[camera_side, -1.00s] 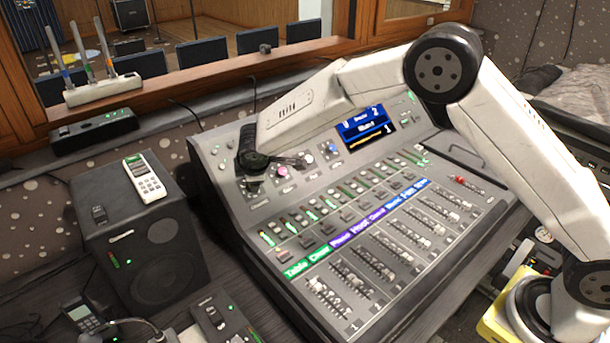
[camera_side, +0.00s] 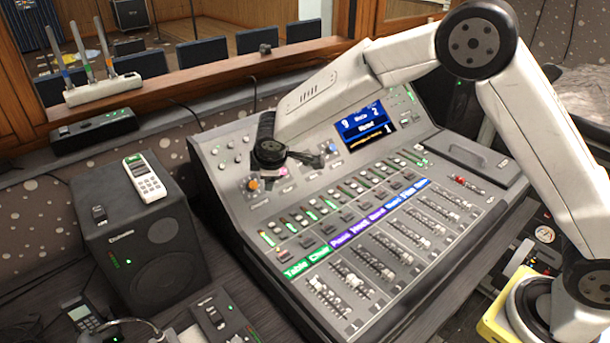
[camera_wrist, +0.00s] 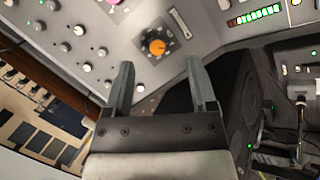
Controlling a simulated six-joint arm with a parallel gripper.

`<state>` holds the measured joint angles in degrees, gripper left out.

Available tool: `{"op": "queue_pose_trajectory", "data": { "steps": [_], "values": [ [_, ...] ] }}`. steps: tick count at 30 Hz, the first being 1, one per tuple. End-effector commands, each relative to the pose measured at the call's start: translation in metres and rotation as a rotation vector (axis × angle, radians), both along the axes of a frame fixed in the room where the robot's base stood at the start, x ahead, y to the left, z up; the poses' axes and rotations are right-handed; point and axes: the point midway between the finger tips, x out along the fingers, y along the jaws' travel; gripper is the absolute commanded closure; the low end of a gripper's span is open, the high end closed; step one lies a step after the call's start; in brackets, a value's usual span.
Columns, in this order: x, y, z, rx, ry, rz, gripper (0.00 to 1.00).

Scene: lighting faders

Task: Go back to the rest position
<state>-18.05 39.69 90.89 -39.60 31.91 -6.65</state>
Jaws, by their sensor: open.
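My gripper (camera_side: 318,160) is above the upper left part of the grey mixing console (camera_side: 262,212), near its row of knobs. In the wrist view my gripper (camera_wrist: 160,85) shows two dark fingers spread apart with nothing between them. An orange knob (camera_wrist: 157,47) on the console lies beyond the fingertips; it also shows in the side view (camera_side: 254,184), left of my gripper. The console carries several faders (camera_side: 375,255) under green, purple and blue labels. A small lit screen (camera_side: 366,124) shows at its top.
A dark speaker (camera_side: 140,240) with a white remote (camera_side: 145,178) on top stands left of the console. A wooden window frame (camera_side: 200,80) runs behind. A yellow-edged base (camera_side: 494,318) is at the lower right. The space over the faders is clear.

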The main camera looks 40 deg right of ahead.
Motion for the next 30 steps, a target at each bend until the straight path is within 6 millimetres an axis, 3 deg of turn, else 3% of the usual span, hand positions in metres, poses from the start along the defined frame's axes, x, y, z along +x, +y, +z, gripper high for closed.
{"op": "queue_pose_trajectory", "data": {
  "steps": [15, 24, 30],
  "values": [
    [-0.132, -0.08, 0.012, 0.288, 0.103, -0.421, 0.27],
    [-0.22, -0.109, 0.009, 0.442, 0.13, -0.695, 0.27],
    [-0.263, -0.118, 0.005, 0.512, 0.134, -0.833, 0.27]
  ]
}}
